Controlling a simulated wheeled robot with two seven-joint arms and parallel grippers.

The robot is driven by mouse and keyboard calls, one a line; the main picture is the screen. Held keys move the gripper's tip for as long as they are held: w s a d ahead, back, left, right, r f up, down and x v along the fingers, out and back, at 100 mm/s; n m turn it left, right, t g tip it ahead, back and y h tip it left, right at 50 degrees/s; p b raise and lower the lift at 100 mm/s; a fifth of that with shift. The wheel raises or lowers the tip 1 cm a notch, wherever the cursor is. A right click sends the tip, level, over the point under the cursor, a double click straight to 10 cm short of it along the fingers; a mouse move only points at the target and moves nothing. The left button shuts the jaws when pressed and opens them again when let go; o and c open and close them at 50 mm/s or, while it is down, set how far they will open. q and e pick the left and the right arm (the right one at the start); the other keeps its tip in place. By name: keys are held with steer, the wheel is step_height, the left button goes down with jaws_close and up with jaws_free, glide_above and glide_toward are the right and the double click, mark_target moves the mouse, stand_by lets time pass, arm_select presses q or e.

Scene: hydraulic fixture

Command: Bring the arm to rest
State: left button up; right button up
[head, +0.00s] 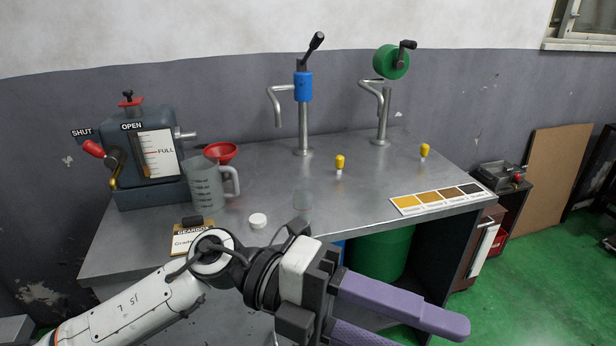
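My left arm comes in from the lower left, in front of the table (400,217). My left gripper (400,325) has purple fingers that point right, past the table's front edge. The two fingers stand apart with a gap between them, and I see nothing held. The lower finger is cut off by the bottom of the picture. My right gripper is out of view.
On the table stand a grey machine (120,155), a measuring jug (205,185), a red funnel (221,152), a white cap (257,221), two taps (304,120) (383,115) and a colour chart (436,198). A green drum (380,255) stands beneath.

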arm_select(q)
steer(key=w+a+r+n+t+h, duration=0.25)
steer(key=w+n+t+h, duration=0.55)
steer(key=n+t, duration=0.45)
steer(key=w+a+f+n+t+y, duration=0.4)
steer(key=a+f+n+t+y, duration=0.15)
steer(key=f+n, duration=0.2)
steer(key=w+a+f+n+t+y, duration=0.4)
steer(key=w+f+n+t+y, duration=0.15)
steer(key=n, duration=0.35)
steer(key=s+a+f+n+g+y, duration=0.1)
steer(key=s+a+f+n+y, duration=0.15)
steer(key=f, duration=0.35)
steer(key=s+a+f+n+y, duration=0.1)
steer(key=a+f+n+y, duration=0.15)
steer(key=f, duration=0.35)
steer(key=s+a+f+n+g+y, duration=0.1)
steer(key=a+f+y, duration=0.1)
steer(key=a+f, duration=0.3)
steer(key=s+a+f+n+g+y, duration=0.1)
steer(key=s+a+f+g, duration=0.1)
steer(key=s+f, duration=0.5)
steer(key=s+a+f+n+g+y, duration=0.2)
steer(key=s+a+f+g, duration=0.1)
steer(key=s+f, duration=0.5)
steer(key=shift+a+f+n+g, duration=0.3)
steer(key=shift+a+g, duration=0.05)
